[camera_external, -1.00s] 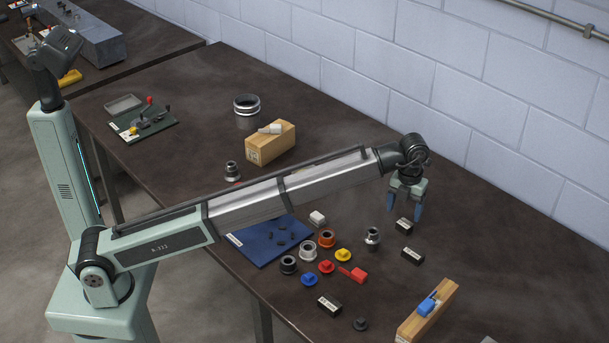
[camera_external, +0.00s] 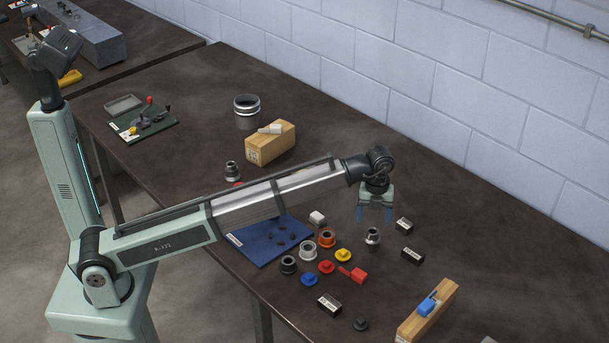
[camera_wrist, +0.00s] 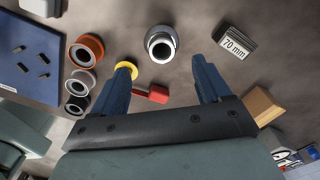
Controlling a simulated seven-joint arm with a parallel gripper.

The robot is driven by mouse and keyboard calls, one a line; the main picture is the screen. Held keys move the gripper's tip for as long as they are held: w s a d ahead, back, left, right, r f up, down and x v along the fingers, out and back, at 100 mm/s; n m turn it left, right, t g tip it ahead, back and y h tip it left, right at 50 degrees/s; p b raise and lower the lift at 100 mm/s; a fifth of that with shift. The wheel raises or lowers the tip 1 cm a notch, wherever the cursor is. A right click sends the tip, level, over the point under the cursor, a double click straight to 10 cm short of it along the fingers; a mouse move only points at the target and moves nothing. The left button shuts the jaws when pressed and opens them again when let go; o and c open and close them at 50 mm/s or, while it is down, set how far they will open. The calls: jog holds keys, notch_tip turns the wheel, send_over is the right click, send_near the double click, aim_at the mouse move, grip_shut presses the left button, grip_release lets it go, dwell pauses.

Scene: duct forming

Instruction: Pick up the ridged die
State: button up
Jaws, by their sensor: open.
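A stepped, round metal piece (camera_external: 372,237) with a grey collar stands upright on the dark table; it may be the ridged die, but ridges are hard to make out. It also shows in the wrist view (camera_wrist: 161,44), its round opening facing up. Another similar metal piece (camera_external: 232,171) stands farther left, near the wooden block. My gripper (camera_external: 374,215) points down above the first piece, open and empty. In the wrist view the fingertips (camera_wrist: 163,62) are spread wide, with the piece just beyond the gap between them.
Orange (camera_external: 327,238), white (camera_external: 308,252) and black (camera_external: 289,265) rings stand to the left. Yellow (camera_external: 343,255), red and blue small pieces lie in front. Black labelled blocks (camera_external: 404,225) lie to the right. A blue board (camera_external: 262,243) and wooden block (camera_external: 428,312) are nearby.

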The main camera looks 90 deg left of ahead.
aim_at(372, 236)
jog(key=shift+w+a+f, duration=0.1)
jog(key=shift+f, duration=2.15)
jog(key=shift+w+f, duration=0.1)
jog(key=shift+f, duration=2.15)
grip_shut()
